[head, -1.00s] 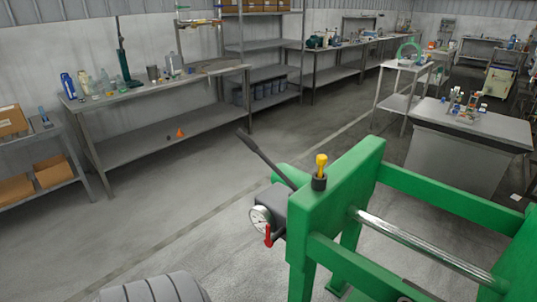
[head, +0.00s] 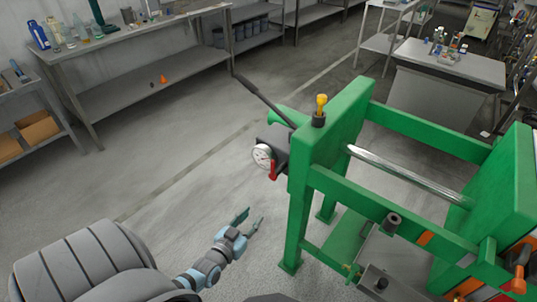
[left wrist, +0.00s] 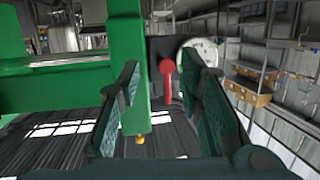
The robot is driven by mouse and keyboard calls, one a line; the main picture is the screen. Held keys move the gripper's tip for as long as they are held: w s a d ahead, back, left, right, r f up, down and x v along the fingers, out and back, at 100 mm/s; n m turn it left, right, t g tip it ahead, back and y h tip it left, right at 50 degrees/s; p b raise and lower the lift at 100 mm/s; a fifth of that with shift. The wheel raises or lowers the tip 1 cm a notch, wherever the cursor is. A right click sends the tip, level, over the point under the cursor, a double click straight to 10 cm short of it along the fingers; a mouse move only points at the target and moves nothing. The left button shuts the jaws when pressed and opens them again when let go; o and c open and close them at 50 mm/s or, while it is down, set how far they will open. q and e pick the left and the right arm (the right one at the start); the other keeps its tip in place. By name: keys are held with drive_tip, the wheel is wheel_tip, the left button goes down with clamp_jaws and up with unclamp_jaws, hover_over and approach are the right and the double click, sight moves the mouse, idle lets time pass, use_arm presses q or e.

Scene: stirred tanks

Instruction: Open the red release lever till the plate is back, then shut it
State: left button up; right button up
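The red release lever (head: 272,170) hangs down beside the round white gauge (head: 263,156) on the dark pump block of the green press. My left gripper (head: 249,220) is open and empty, below and a little left of the lever, apart from it. In the left wrist view the red lever (left wrist: 167,76) shows between the spread fingers of my left gripper (left wrist: 165,90), farther off, with the gauge (left wrist: 196,54) behind the right finger. The plate cannot be told for certain. My right gripper is not in view.
The green press frame (head: 333,130) stands right of my left gripper. A long dark handle (head: 262,100) sticks up left from the pump block. A yellow-topped fitting (head: 320,106) sits on the frame. The floor to the left is clear.

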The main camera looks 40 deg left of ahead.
sight(272, 167)
use_arm(q)
drive_tip(key=w+a+r+t, duration=0.1)
drive_tip(key=w+r+t, duration=0.15)
drive_tip(key=r, duration=0.55)
drive_tip(key=shift+n+y, duration=0.4)
drive_tip(key=shift+y, duration=0.1)
drive_tip(key=b+x, duration=0.5)
drive_tip(key=x, duration=0.9)
drive_tip(key=shift+w+a+f+b, duration=0.1)
drive_tip(key=shift+w+f+b, duration=0.1)
drive_tip(key=shift+b, duration=0.2)
drive_tip(key=shift+w+r, duration=0.1)
drive_tip(key=shift+r, duration=0.1)
clamp_jaws()
